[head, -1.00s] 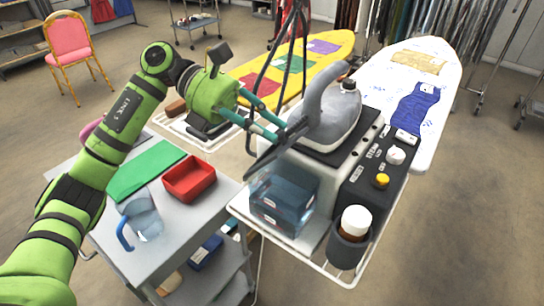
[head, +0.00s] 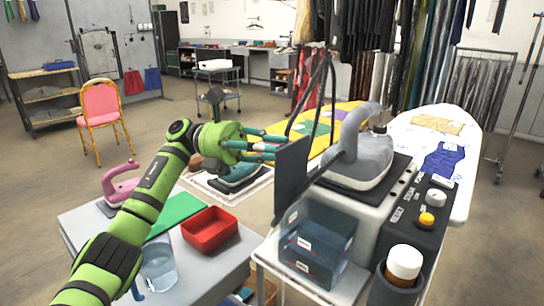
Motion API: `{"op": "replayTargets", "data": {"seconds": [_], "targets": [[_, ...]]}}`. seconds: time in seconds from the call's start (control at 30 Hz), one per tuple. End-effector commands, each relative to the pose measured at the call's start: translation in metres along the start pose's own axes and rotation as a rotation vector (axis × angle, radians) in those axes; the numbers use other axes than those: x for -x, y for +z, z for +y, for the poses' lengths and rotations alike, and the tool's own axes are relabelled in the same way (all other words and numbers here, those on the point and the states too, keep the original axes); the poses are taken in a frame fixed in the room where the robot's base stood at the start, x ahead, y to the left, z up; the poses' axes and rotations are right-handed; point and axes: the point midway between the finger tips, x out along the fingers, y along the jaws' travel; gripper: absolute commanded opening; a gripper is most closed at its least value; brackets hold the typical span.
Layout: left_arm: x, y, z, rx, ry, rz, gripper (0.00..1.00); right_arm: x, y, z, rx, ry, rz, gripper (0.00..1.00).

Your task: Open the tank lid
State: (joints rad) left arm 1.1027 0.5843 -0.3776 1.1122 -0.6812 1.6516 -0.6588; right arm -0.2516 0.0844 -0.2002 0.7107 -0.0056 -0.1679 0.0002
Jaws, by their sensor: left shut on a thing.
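The tank (head: 322,245) is a see-through blue box at the left front of the steam station in the head view. Its dark flat lid (head: 291,182) stands close to upright above the tank's left side, so the top looks open. My left gripper (head: 272,147) reaches in from the left, its teal fingers shut on the lid near its upper part. The lid hides part of the fingertips' contact. My right gripper is not in view.
A grey iron (head: 358,160) rests on the station right behind the tank. A white-capped bottle (head: 404,264) stands in a dark holder at the front right. A red tray (head: 209,230) and a clear jug (head: 158,268) are on the cart at left. Cables hang behind the lid.

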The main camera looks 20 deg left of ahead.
Motion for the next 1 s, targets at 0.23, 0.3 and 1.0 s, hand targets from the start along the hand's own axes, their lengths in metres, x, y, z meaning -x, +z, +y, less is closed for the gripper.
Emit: {"op": "replayTargets", "data": {"seconds": [0.23,0.3,1.0], "targets": [[0.002,-0.005,0.004,0.008,0.008,0.009,0.00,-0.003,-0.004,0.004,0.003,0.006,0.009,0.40],[0.002,-0.005,0.004,0.009,0.009,0.010,0.00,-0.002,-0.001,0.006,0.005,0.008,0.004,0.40],[0.006,-0.004,0.004,0.008,0.006,0.009,0.44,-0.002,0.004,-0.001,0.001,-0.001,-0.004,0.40]]}}
